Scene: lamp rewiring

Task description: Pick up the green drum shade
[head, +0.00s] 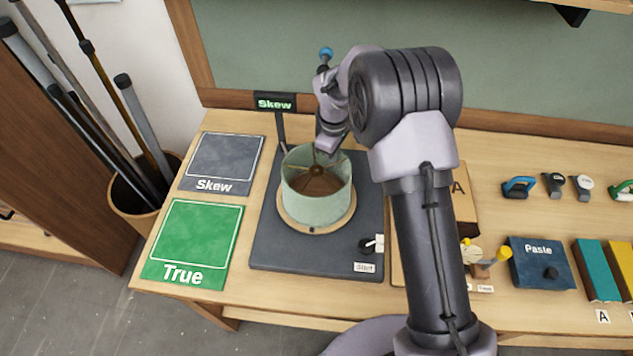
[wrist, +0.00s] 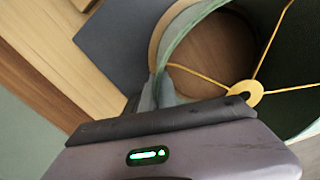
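The green drum shade (head: 316,188) is a pale green open cylinder with thin brass spokes meeting at a central ring. It stands upright on a round wooden disc (head: 334,228) on a dark base plate. My gripper (head: 326,147) is at the shade's far rim, reaching down from above. In the wrist view, the shade (wrist: 181,40) fills the upper right. There my fingers (wrist: 157,92) are close together, one on each side of its thin wall, and appear shut on it. Part of the rim behind the fingers is hidden.
A small "Skew" display (head: 275,103) stands on a post behind the shade. A grey "Skew" mat (head: 224,158) and a green "True" mat (head: 197,240) lie empty at left. A "Paste" box (head: 540,262) and clamps lie at right. A bin of poles (head: 135,195) stands beside the table.

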